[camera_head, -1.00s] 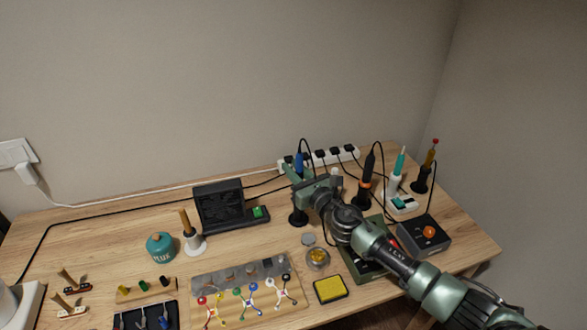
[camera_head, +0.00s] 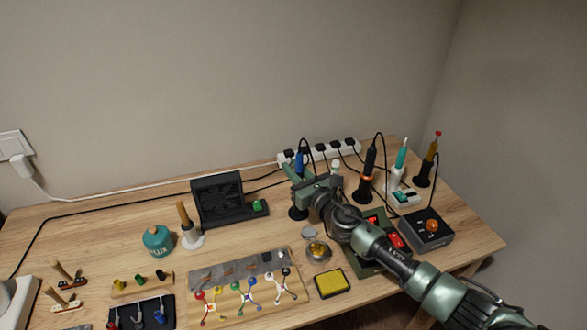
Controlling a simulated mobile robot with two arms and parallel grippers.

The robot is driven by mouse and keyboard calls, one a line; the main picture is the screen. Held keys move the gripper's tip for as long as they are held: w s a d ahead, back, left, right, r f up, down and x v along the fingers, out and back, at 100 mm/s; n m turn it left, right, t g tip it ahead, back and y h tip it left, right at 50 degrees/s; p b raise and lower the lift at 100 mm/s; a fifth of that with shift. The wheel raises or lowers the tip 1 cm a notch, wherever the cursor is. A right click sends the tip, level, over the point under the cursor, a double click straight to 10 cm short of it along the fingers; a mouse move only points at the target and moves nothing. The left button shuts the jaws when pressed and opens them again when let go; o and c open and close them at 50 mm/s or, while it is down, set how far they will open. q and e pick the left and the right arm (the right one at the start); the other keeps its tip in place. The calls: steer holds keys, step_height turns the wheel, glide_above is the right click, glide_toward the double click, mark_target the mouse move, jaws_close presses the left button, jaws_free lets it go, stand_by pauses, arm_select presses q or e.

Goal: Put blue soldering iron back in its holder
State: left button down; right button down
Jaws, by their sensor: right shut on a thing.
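The blue soldering iron (camera_head: 299,161) stands upright near the back of the bench, with its blue handle showing above my gripper. My right gripper (camera_head: 298,176) is shut on it; the fingers and wrist hide the iron's lower part. A dark holder base (camera_head: 298,213) stands directly below the gripper. The iron appears lined up over or in this holder, but the arm hides how deep its tip sits. My left gripper is not in view.
An orange-ringed black iron (camera_head: 366,177), a teal iron (camera_head: 401,156) and a red-tipped tool (camera_head: 430,158) stand to the right. A black fan unit (camera_head: 218,200) is to the left. A yellow sponge (camera_head: 329,284) and brass wool (camera_head: 318,251) lie in front.

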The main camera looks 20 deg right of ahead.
steer(key=shift+f, duration=0.3)
steer(key=shift+f+b, duration=0.75)
steer(key=shift+b, duration=0.1)
steer(key=c, duration=0.6)
jaws_free()
step_height(320, 180, up, 11)
steer(key=p, duration=1.1)
